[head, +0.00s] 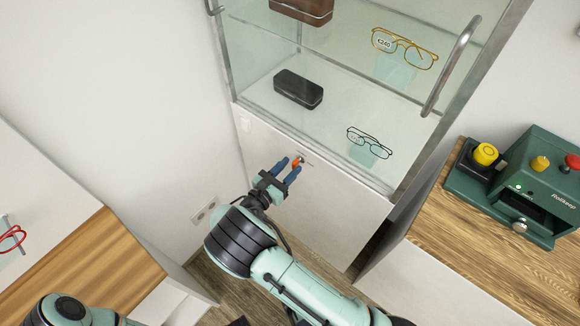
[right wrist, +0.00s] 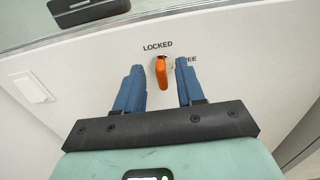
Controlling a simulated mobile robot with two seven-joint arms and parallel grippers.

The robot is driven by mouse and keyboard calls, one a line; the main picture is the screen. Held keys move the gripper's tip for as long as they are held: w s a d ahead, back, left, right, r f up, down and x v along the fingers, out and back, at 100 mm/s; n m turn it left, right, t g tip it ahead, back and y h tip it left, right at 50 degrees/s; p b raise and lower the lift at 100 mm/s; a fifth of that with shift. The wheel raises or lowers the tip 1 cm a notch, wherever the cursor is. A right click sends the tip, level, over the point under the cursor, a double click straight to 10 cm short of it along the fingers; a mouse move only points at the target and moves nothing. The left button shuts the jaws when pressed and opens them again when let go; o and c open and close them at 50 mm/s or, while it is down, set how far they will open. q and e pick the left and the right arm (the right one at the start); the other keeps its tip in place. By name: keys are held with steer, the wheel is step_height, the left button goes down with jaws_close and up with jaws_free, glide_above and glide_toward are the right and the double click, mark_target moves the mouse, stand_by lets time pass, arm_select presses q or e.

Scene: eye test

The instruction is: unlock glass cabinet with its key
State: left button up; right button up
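The glass cabinet (head: 345,205) stands ahead, its white lower panel below glass shelves. An orange-headed key (head: 297,162) sits in the lock in that panel. In the right wrist view the key (right wrist: 161,74) hangs upright below the word "LOCKED"; a second word to the right is partly hidden by a finger. My right gripper (head: 287,169) is open, its blue fingers on either side of the key, with gaps visible on both sides in the right wrist view. My left gripper is out of view; only part of my left arm shows at the lower left.
Eyeglasses (head: 404,47) and a dark case (head: 298,89) lie behind the glass. A metal handle (head: 451,65) is at the upper right. A green device (head: 535,185) with buttons stands on the right wooden counter (head: 470,255). A wooden top (head: 80,265) is at left.

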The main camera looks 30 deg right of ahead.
steer(key=shift+w+d, duration=0.2)
steer(key=shift+d, duration=0.25)
jaws_close()
